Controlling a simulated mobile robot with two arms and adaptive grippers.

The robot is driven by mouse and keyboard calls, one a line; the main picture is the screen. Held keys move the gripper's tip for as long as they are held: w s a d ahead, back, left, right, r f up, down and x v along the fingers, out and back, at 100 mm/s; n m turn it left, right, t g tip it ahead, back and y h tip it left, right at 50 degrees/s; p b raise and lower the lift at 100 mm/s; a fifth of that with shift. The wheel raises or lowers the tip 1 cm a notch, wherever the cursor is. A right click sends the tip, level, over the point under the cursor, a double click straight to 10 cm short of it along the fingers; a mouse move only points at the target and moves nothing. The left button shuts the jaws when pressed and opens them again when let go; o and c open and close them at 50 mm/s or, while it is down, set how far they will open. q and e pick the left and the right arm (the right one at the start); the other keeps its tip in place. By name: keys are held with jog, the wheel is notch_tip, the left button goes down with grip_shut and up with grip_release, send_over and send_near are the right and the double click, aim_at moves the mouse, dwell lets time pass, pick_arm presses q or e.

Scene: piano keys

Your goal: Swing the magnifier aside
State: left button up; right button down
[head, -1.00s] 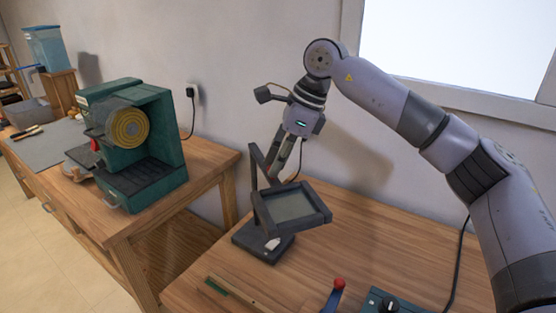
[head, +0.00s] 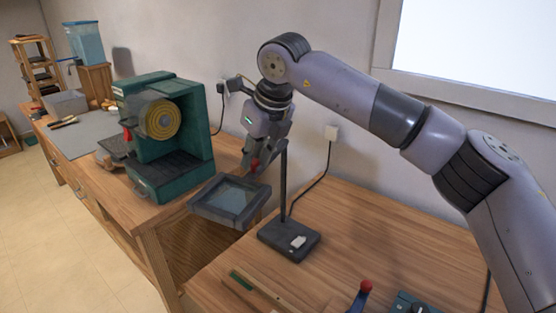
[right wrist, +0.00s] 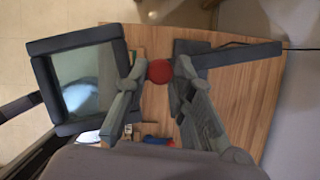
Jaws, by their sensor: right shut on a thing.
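The magnifier has a square dark-framed lens (head: 232,198), a thin upright post (head: 283,185) and a dark base (head: 289,240) on the wooden table. Its lens hangs to the left of the post, out past the table's left edge. My right gripper (head: 253,163) is shut on the magnifier's red knob, beside the post's upper end. In the right wrist view the red knob (right wrist: 160,71) sits between the two fingertips, and the framed lens (right wrist: 84,80) is to its left. My left gripper is not in view.
A green machine (head: 165,135) with a yellow disc stands on the left bench, behind and left of the lens. A gap separates the benches. A red-topped lever (head: 364,290) and a dark box (head: 412,303) are at the table's front. The table right of the base is clear.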

jog(key=w+a+m, duration=0.1)
jog(key=w+a+m+h, duration=0.1)
jog(key=a+m, duration=0.1)
jog(key=shift+w+a+r+t, duration=0.1)
jog(key=shift+w+a+t, duration=0.1)
jog(key=shift+t, duration=0.1)
dwell(0.4)
jog(key=c, duration=1.8)
grip_release()
jog(key=o, duration=0.4)
jog(key=shift+w+a, duration=0.1)
jog(key=shift+a, duration=0.05)
jog(key=shift+o, duration=0.2)
jog(key=v, duration=1.2)
